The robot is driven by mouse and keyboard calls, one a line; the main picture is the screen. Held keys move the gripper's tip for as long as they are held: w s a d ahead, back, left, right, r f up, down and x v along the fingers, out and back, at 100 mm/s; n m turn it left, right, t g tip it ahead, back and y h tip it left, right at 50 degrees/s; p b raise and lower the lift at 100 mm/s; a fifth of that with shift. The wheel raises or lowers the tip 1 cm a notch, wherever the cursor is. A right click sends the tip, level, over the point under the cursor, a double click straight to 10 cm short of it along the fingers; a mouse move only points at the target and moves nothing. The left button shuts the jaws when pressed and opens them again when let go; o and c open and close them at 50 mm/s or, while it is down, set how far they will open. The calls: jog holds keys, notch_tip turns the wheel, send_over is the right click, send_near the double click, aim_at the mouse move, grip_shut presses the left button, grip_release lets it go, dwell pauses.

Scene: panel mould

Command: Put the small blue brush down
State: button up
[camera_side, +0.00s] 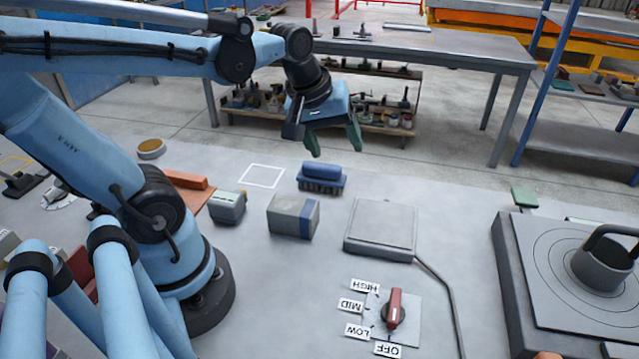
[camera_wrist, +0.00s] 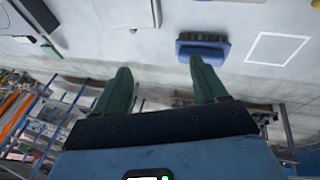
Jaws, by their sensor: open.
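The small blue brush (camera_side: 321,178) stands on the grey table, bristles down, just right of a white outlined square (camera_side: 262,166). In the wrist view the brush (camera_wrist: 203,40) shows near one fingertip, left of the square (camera_wrist: 277,34). My gripper (camera_side: 335,151) has two green fingers spread apart with nothing between them. In the side view it hangs above and behind the brush, apart from it. The wrist view also shows the open gripper (camera_wrist: 160,68).
A grey box with a blue band (camera_side: 293,217) and a smaller grey-green box (camera_side: 227,207) stand nearby. A flat grey plate (camera_side: 381,229) with a cable lies to the right. A red-handled dial (camera_side: 394,309) is in front. The outlined square is empty.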

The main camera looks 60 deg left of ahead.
jog(key=d+m+t, duration=0.1)
jog(key=m, duration=0.2)
jog(key=s+d+m, duration=0.1)
jog(key=d+m, duration=0.1)
jog(key=m, duration=0.2)
jog(key=s+d+f+m+t, duration=0.1)
jog(key=d+m, duration=0.1)
jog(key=m, duration=0.1)
jog(key=shift+t, duration=0.3)
jog(key=shift+o, duration=0.4)
jog(key=shift+w+a, duration=0.1)
jog(key=n+g, duration=0.7)
jog(key=n, duration=1.9)
send_over(322, 165)
jog(key=shift+n, duration=0.3)
notch_tip(322, 165, down, 6)
jog(key=shift+w+a+f, duration=0.1)
jog(key=shift+w+a, duration=0.05)
jog(key=shift+f, duration=3.05)
